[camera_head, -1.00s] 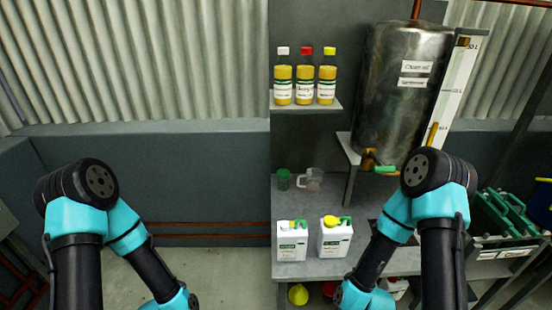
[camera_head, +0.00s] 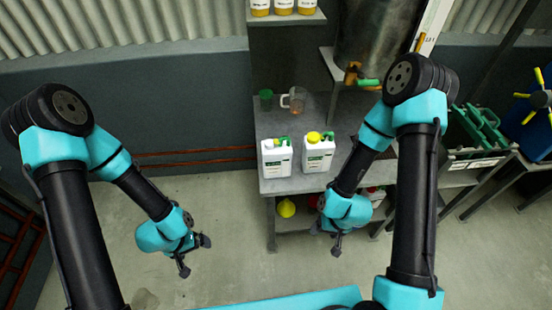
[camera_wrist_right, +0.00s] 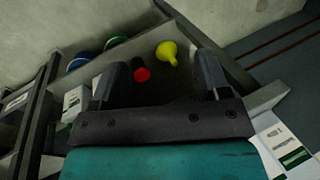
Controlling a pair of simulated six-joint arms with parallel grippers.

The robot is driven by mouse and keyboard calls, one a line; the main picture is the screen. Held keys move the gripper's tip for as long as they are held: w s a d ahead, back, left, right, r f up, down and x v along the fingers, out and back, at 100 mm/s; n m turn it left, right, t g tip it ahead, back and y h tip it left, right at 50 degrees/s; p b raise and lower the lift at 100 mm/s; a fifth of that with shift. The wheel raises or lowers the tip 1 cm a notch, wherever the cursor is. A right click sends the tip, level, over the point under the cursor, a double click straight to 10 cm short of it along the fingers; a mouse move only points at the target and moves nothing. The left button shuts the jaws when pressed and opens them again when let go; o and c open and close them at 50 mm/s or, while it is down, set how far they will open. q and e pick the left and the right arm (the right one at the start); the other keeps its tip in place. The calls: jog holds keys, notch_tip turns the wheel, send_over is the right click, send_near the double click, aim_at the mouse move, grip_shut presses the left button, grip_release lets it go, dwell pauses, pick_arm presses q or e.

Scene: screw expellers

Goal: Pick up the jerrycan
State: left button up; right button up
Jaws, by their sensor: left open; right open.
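Two white jerrycans stand upright side by side on the grey bench. The left jerrycan (camera_head: 276,158) has a green piece on top. The right jerrycan (camera_head: 318,157) has a yellow cap and a green piece. My left gripper (camera_head: 195,256) is open and empty, over the floor left of the bench. My right gripper (camera_head: 327,241) is open and empty, in front of the bench and below its top. In the right wrist view its two fingers (camera_wrist_right: 160,80) are spread, and a labelled white container (camera_wrist_right: 289,147) shows partly at the lower right.
The bench (camera_head: 268,185) has a lower shelf with a yellow funnel (camera_head: 286,208). A green cup (camera_head: 266,99) and a clear jug (camera_head: 294,100) stand behind the jerrycans. A metal tank (camera_head: 368,45) and a crate of green cans (camera_head: 475,145) are right. The floor at left is clear.

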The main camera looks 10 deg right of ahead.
jog(key=shift+o, duration=0.4)
jog(key=o, duration=0.5)
